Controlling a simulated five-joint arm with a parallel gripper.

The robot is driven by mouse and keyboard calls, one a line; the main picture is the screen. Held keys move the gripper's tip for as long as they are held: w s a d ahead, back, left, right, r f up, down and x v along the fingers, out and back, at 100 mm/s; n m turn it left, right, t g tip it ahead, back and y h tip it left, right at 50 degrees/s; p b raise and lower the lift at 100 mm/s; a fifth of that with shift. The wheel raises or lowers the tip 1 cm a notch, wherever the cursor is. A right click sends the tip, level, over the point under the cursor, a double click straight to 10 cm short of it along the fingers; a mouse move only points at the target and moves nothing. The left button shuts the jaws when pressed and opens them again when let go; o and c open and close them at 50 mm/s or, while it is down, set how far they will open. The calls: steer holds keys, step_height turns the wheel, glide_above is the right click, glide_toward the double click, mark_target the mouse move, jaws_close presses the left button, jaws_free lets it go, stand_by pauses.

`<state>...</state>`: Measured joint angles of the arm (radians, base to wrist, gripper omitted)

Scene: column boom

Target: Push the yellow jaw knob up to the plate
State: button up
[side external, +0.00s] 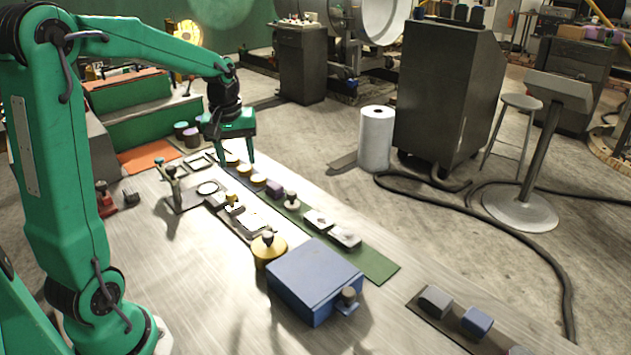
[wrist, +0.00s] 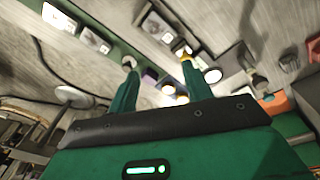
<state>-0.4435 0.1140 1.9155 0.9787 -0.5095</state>
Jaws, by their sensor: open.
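The likely yellow jaw knob (side external: 232,199) is a small yellow top on a low grey fixture in the middle of the bench. In the wrist view a small yellow piece (wrist: 187,54) shows by the right fingertip; I cannot tell if it is the same knob.
A blue box (side external: 315,281) and a yellow round piece with a dark knob (side external: 268,250) stand toward the front. A green strip (side external: 372,265) with several small parts runs along the right. An upright post (side external: 175,188) stands left of the knob. The left front bench is clear.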

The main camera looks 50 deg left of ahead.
mark_target(231, 193)
steer(key=a+f+n, duration=0.1)
steer(key=a+f, duration=0.1)
steer(key=a, duration=0.1)
steer(key=w+a+f+n+g, duration=0.1)
steer(key=a+f, duration=0.2)
steer(key=a+f+n, duration=0.2)
steer(key=a, duration=0.1)
steer(key=shift+w+a+f+h, duration=0.2)
steer(key=shift+w+h, duration=0.1)
steer(key=shift+f, duration=0.15)
steer(key=shift+f, duration=3.75)
jaws_close()
